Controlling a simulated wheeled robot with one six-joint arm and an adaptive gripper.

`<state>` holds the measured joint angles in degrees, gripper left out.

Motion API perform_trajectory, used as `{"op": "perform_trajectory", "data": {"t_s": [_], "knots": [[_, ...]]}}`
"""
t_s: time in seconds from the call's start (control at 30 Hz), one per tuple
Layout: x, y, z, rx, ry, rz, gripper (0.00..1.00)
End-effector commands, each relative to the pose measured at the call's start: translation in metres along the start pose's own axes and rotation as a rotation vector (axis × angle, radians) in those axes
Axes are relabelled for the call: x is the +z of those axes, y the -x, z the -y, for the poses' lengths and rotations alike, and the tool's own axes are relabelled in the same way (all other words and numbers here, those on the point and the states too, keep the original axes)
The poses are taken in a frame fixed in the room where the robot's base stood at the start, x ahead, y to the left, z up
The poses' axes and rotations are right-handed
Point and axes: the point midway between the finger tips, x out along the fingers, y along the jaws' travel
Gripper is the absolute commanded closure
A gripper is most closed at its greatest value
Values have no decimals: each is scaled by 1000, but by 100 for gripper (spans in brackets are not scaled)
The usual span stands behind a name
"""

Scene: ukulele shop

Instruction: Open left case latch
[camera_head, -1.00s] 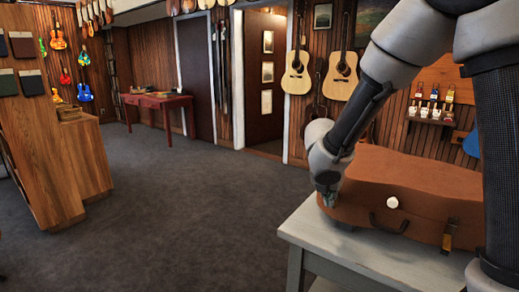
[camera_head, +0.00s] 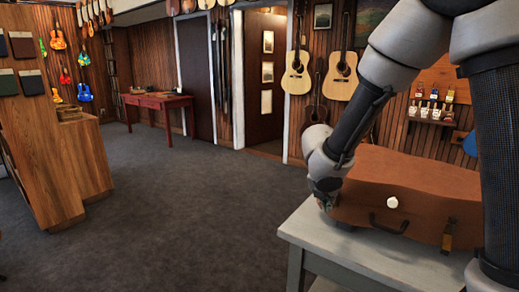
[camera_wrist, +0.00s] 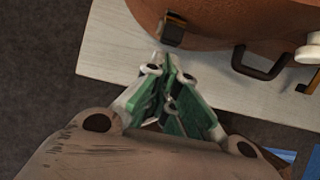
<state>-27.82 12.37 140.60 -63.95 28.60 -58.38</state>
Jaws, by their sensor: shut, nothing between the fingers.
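The brown instrument case (camera_head: 420,185) lies shut on a pale table. Its front carries a dark handle (camera_head: 389,224), a white knob (camera_head: 392,202) and a brass right latch (camera_head: 448,235). The left latch is hidden behind my arm in the head view. In the wrist view, the left latch (camera_wrist: 174,29), dark with a brass edge, is on the case's front side. My gripper (camera_wrist: 167,62) is shut and empty, with green fingers. Its tips are just short of this latch, with a small gap in the picture; I cannot tell the depth.
The pale table (camera_head: 312,228) has bare top in front of the case, and its left edge is close beneath my gripper. Open carpet (camera_head: 190,215) lies to the left. A wooden counter (camera_head: 75,165) stands at far left, and guitars hang on the back wall.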

Motion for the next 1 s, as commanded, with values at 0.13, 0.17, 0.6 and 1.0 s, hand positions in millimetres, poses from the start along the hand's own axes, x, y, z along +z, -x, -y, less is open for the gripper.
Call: {"op": "perform_trajectory", "data": {"t_s": [0.13,0.17,0.6,1.0], "knots": [[-1,-1,0,0,1,0,100],[-1,-1,0,-1,1,0,100],[-10,-8,0,-1,0,1,100],[-18,-14,0,-1,1,0,100]]}}
